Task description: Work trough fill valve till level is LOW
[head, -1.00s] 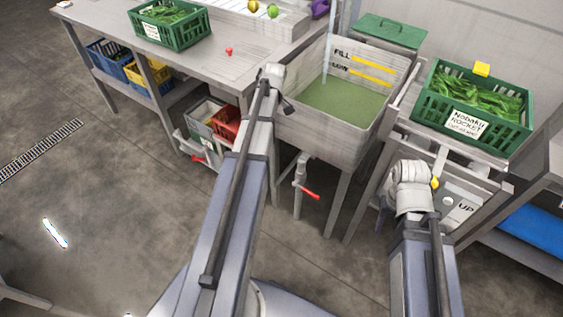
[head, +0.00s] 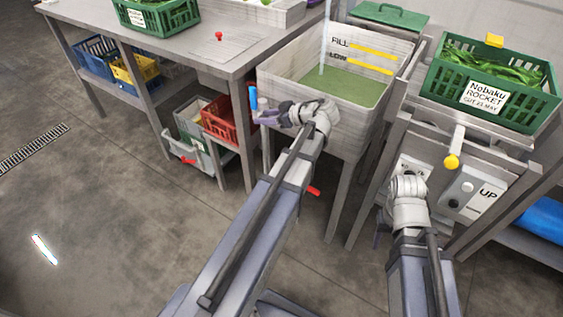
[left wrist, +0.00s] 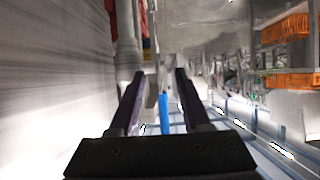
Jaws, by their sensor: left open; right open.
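The trough (head: 278,92) holds green water (head: 345,84), whose surface lies close under the lower yellow line, marked LOW; the FILL line is above it. A thin pale stream (head: 323,48) falls into the trough. A blue valve handle (head: 253,97) stands upright at the trough's left front corner. My left gripper (head: 258,118) is open beside it. In the left wrist view, the blue handle (left wrist: 163,112) appears between the open fingers (left wrist: 158,78); contact cannot be told. My right gripper (head: 378,230) is open, mostly hidden by its wrist, below the panel marked UP.
A red handle (head: 314,191) shows under the trough, partly behind my left arm. A green crate of leaves (head: 520,108) stands right of the trough. A grey bench (head: 210,60) stands left, with a red crate (head: 222,122) low down. A yellow knob (head: 451,162) sticks out at right.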

